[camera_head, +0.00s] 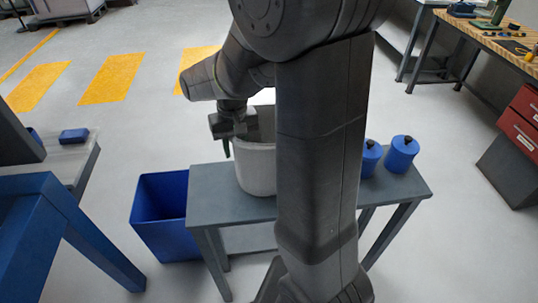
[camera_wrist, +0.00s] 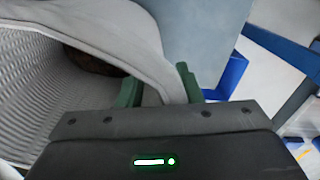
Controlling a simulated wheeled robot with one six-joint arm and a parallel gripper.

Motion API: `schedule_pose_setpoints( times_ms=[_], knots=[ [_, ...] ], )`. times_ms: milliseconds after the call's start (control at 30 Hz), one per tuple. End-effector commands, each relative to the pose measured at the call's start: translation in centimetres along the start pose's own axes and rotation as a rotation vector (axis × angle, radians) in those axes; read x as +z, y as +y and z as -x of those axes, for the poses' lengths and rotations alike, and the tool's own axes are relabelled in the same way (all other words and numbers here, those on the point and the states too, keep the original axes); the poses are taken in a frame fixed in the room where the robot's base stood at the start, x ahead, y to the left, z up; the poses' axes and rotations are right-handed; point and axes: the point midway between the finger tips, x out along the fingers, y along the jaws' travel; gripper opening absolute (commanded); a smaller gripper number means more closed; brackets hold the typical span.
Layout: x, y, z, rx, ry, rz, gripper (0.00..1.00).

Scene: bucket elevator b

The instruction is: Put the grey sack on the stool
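A pale grey, open-topped container, which looks like the grey sack (camera_head: 257,168), stands upright on a narrow grey bench (camera_head: 228,208). My gripper (camera_head: 230,142) is at its upper left rim in the head view. In the wrist view, the sack's ribbed inside (camera_wrist: 45,85) fills the left, with something dark inside. The green fingertips of my gripper (camera_wrist: 159,90) stand on either side of the pale rim. I cannot tell whether they press on it. My arm hides the right side of the sack. I see nothing clearly recognisable as a stool, unless it is this bench.
Two blue canisters (camera_head: 401,154) stand at the bench's right end. A blue bin (camera_head: 160,215) sits on the floor left of the bench. A blue-framed table (camera_head: 40,215) is at the left edge. A workbench with red drawers (camera_head: 522,118) is at the right.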

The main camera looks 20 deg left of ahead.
Motion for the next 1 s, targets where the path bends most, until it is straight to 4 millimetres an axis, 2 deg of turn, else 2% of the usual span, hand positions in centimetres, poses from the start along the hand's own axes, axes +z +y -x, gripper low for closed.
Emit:
schedule_pose_setpoints(
  times_ms=[167,333,367,1000],
  knots=[
    [0.0,-0.01,-0.06,0.0,0.0,0.0,0.32],
    [0.0,-0.01,-0.04,0.0,0.0,0.0,0.03],
    [0.0,-0.01,-0.04,0.0,0.0,0.0,0.0],
    [0.05,-0.11,-0.15,-0.004,-0.002,-0.001,0.0]
  ],
)
